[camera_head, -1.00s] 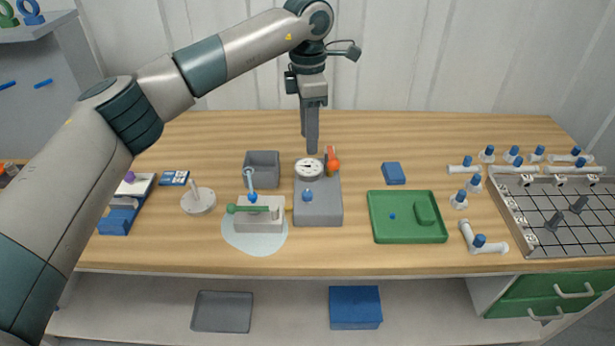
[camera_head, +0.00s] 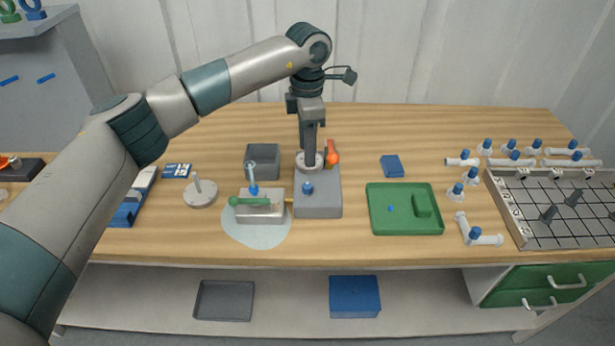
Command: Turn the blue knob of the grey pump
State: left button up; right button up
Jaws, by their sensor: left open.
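The grey pump (camera_head: 318,205) stands on the table in the middle of the head view. Its blue knob (camera_head: 307,188) sits on the top face, toward the front. A round white gauge (camera_head: 300,161) is at the back of the pump, and an orange-red handle (camera_head: 332,156) is at its back right. My left gripper (camera_head: 310,163) points down over the gauge, behind the blue knob. Its fingers hide part of the gauge. It is open, and I see nothing between the fingers; whether it touches the gauge I cannot tell. My right gripper is not in view.
Left of the pump is a metal block with a green-handled part (camera_head: 250,202) on a pale round mat (camera_head: 257,235). A grey bin (camera_head: 262,160) stands behind it. A green tray (camera_head: 405,226) and blue box (camera_head: 393,166) lie right. White fittings and a grid rack (camera_head: 550,232) are farther right.

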aim_at(307, 185)
pick_arm(q)
notch_tip(307, 185, down, 10)
jog(key=p, duration=0.3)
jog(key=shift+r+p, duration=0.1)
jog(key=shift+p, duration=0.25)
jog(key=shift+f, duration=0.85)
jog(key=c, duration=1.1)
